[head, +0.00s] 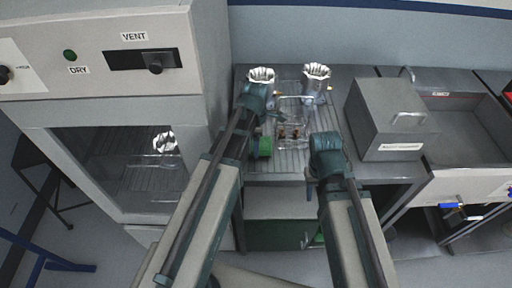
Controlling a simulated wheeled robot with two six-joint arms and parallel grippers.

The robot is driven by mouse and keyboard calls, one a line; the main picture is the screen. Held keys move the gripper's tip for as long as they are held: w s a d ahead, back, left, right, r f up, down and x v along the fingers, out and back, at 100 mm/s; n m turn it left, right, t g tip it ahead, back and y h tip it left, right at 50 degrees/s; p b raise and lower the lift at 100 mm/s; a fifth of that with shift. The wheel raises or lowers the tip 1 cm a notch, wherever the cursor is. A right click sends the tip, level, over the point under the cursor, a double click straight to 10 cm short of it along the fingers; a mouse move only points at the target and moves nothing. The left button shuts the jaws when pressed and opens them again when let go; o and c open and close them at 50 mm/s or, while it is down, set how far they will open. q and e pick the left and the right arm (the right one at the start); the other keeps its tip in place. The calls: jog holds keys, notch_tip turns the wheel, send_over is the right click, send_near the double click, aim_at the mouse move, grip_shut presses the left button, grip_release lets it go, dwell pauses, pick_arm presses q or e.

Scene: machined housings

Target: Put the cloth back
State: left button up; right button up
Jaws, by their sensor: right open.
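No cloth can be made out for certain. A small green item (265,147) shows at the front of the ribbed metal worktop, just right of my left arm; I cannot tell whether it is a cloth. My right gripper (312,190) is open, near the worktop's front edge, with its fingers mostly hidden by the wrist. My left gripper (262,104) is over the back left of the worktop, close in the picture to a machined housing (261,74). Its fingers are too small and covered to read.
A second housing (316,76) stands at the back of the worktop (292,158), beside a wire frame (291,112). A lidded grey box (385,120) and a sink basin (465,135) are at right. A drying cabinet (110,165) at left holds another housing (165,141).

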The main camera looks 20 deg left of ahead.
pick_arm(q)
jog(key=shift+f, duration=0.2)
jog(key=o, duration=1)
jog(key=shift+r, duration=0.1)
jog(key=shift+r, duration=0.1)
notch_tip(320, 180, up, 12)
jog(key=p, duration=1.2)
jog(key=shift+r, duration=0.1)
